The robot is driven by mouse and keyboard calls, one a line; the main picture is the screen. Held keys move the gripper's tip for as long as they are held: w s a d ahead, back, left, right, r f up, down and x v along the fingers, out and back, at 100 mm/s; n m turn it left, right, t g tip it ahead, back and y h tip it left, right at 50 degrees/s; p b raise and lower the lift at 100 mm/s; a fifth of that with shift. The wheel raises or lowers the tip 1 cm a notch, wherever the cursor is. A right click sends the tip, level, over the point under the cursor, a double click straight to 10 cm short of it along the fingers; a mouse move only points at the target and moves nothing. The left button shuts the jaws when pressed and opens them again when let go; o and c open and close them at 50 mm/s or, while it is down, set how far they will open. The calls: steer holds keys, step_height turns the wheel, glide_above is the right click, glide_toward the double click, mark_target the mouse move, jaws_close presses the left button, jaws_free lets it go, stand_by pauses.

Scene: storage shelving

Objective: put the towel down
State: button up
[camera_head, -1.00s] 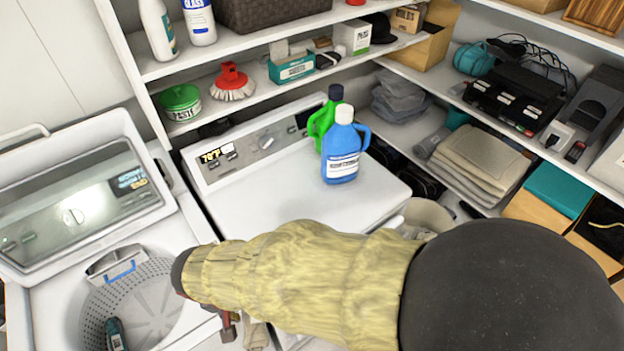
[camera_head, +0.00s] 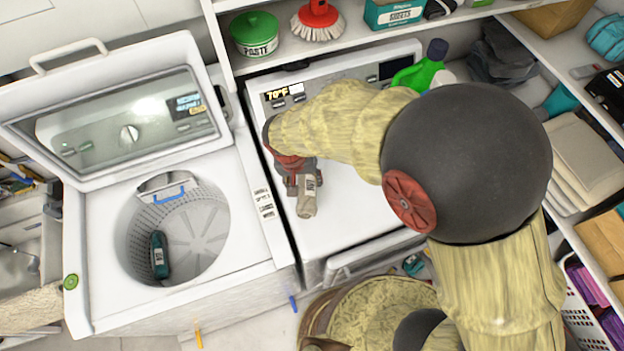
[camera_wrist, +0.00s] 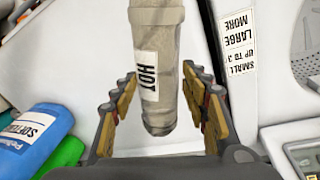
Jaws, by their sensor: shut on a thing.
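The towel is a beige roll with a white label. In the head view the towel (camera_head: 307,200) is at the left part of the white dryer top (camera_head: 345,210). In the wrist view the towel (camera_wrist: 160,45) runs up between the fingers and out of the top edge. My gripper (camera_head: 301,180) is shut on the towel; its fingers flank the roll in the wrist view (camera_wrist: 160,88). I cannot tell whether the towel touches the dryer top. My forearm hides part of the dryer's back panel.
The open washer (camera_head: 255,245) stands left of the dryer, with a dark green bottle (camera_head: 159,255) in its drum. A green jug (camera_head: 425,68) stands at the dryer's back right; a blue bottle (camera_wrist: 35,140) shows in the wrist view. The dryer top near the towel is clear.

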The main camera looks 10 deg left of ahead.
mark_target(310, 179)
steer(key=w+f, duration=0.2)
steer(key=f, duration=0.1)
steer(key=shift+w+d+f, duration=0.2)
steer(key=shift+w, duration=0.2)
steer(key=shift+w+d+f, duration=0.15)
steer(key=shift+f, duration=0.15)
steer(key=shift+w+f, duration=0.15)
steer(key=shift+f, duration=0.75)
steer(key=shift+w+f, duration=0.1)
steer(key=shift+f, duration=0.8)
steer(key=o, duration=1.4)
steer(key=shift+f, duration=0.1)
steer(key=shift+o, duration=0.2)
steer(key=r, duration=0.4)
steer(key=s+a+r, duration=0.1)
steer(key=r, duration=0.7)
steer(key=shift+s+a, duration=0.2)
steer(key=shift+s, duration=0.1)
steer(key=shift+r, duration=0.1)
